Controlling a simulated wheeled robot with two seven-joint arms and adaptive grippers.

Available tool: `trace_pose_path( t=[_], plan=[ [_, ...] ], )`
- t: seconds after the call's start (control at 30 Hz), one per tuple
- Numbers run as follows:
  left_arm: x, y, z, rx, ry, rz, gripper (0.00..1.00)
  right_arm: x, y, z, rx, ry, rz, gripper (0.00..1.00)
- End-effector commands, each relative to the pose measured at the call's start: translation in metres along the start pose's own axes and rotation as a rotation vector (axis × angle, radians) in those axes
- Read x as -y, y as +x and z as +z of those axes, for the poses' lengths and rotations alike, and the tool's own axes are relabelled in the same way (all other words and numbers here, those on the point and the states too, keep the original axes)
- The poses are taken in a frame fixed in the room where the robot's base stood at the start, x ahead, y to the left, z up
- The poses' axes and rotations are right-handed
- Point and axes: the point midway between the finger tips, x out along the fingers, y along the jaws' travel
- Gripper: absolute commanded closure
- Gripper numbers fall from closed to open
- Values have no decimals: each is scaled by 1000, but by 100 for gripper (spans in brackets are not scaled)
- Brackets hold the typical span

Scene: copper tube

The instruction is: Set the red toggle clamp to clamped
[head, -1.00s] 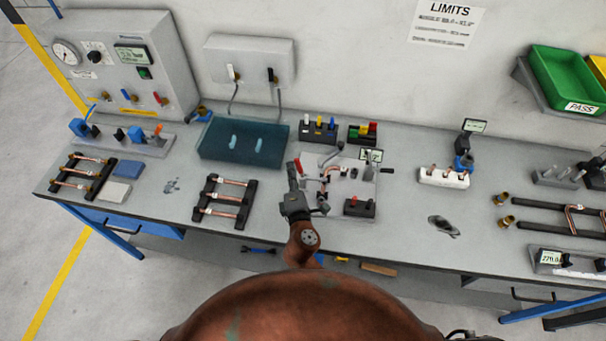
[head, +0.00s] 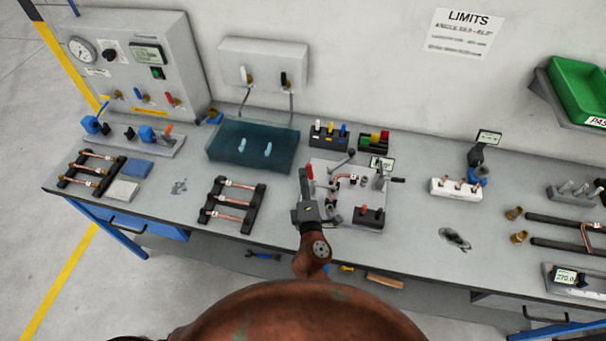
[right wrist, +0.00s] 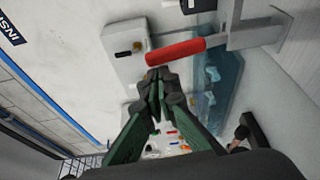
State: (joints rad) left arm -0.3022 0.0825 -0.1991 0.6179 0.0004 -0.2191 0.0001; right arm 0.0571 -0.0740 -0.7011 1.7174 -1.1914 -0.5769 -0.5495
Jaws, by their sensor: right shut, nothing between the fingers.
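The toggle clamp's red handle (head: 310,173) stands up at the left edge of the pale fixture plate (head: 325,167). In the right wrist view the red handle (right wrist: 176,51) lies across the picture, joined to a grey metal bracket (right wrist: 250,35). My right gripper (head: 304,183) is right by the handle on its near side. In the right wrist view its fingertips (right wrist: 159,77) are shut together, empty, just below the handle's end; whether they touch it I cannot tell. The clamp's base is mostly hidden behind my gripper. My left gripper is not in view.
A copper tube (head: 343,181) and a dark block with a red knob (head: 369,216) sit on the plate. A tube rack (head: 232,203) stands left of my gripper, a blue tray (head: 225,153) behind it.

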Motion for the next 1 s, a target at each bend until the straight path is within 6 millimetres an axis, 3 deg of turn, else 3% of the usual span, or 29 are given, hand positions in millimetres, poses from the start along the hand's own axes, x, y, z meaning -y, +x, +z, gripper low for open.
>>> trace_pose_path(
  t=[0.5, 0.7, 1.0],
  plan=[
    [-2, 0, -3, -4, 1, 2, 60, 2, -97, -1, -3, 0, -3, 100],
    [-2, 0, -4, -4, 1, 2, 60, 0, -111, -2, -4, 0, -1, 100],
    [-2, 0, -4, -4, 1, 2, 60, 0, -112, -2, -4, 0, 0, 100]
  ],
)
